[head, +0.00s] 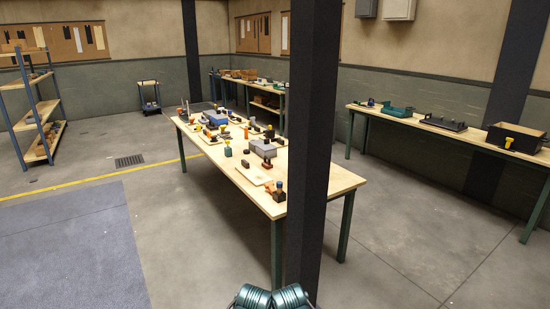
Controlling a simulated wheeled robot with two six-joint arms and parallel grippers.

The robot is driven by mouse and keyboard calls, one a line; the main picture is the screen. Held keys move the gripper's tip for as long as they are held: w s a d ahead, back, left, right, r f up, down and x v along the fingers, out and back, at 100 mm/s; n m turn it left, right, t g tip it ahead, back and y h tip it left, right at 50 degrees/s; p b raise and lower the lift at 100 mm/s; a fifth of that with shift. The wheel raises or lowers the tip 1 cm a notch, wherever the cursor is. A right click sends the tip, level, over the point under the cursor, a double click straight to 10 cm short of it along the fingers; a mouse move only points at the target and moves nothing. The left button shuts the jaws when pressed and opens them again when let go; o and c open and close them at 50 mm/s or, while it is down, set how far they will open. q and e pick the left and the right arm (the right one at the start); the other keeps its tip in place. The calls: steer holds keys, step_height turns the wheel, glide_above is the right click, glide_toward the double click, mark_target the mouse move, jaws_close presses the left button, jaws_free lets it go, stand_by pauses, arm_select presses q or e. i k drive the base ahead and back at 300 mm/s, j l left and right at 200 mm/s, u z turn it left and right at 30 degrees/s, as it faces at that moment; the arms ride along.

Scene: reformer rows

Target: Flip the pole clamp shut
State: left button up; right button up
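I cannot make out the pole clamp for certain; the parts on the tables are too small to tell which one it is. The long wooden work table (231,171) stands ahead, with several small clamp-like and block-like parts on it. Among them are a grey box-shaped part (263,149), a blue part (215,117) and a dark part with an orange piece (278,192) at the near end. Neither of my grippers shows; only teal ribbed parts, which look like mine, show at the bottom edge.
A dark pillar (313,140) stands close in front and hides part of the table. A side bench (440,130) runs along the right wall, with a black box (514,137). A shelf rack (35,110) stands at left. The floor (160,210) left of the table is clear.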

mark_target(270, 186)
steer(key=i+l, duration=0.15)
steer(key=i, duration=0.55)
steer(key=i+j, duration=0.4)
steer(key=i, duration=0.25)
steer(key=i+j+z, duration=0.1)
steer(key=i+j, duration=0.25)
steer(key=i, duration=0.3)
steer(key=i+j, duration=0.45)
steer(key=i, duration=0.15)
steer(key=i+j+z, duration=0.1)
steer(key=i+j, duration=0.3)
steer(key=i, duration=0.25)
